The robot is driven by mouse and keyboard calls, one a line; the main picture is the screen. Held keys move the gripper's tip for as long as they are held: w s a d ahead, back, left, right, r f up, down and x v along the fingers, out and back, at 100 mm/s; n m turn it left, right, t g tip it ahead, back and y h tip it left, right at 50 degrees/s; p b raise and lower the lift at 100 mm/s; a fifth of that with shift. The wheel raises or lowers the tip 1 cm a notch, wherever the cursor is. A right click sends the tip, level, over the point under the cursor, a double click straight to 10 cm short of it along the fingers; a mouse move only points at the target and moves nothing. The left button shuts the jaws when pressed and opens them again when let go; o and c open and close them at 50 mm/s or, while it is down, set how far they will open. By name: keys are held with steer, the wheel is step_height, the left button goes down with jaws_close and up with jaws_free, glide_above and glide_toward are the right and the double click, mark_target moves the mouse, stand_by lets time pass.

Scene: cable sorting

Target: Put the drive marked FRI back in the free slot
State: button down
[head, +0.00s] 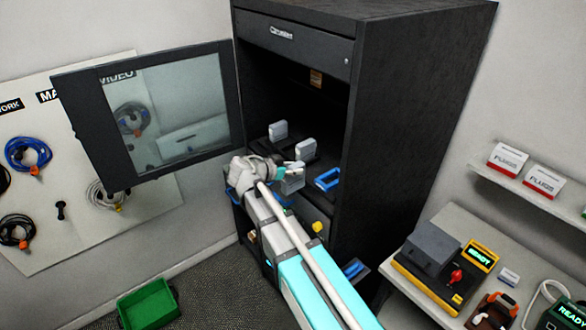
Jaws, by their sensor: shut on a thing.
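My gripper (282,169) is inside the open front of the black cabinet (415,100). It is shut on a small grey block, which looks like a drive (293,184); no FRI marking is readable at this size. Two similar light grey drives stand upright on the dark shelf behind it, one at the back (278,131) and one nearer to the right (306,149). A blue handle (327,180) shows right of the held drive. My arm and gripper hide part of the shelf, and I cannot make out the free slot.
The cabinet's glass door (150,115) stands open to the left, close to my gripper. A green bin (147,306) is on the floor. A bench with a yellow and black device (440,275) is at the right. Cables hang on a white board (75,225) at the left.

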stand_by(0.6)
step_height(320, 180, down, 15)
steer(key=b, duration=1.5)
steer(key=shift+r, duration=0.15)
steer(key=shift+a, duration=0.1)
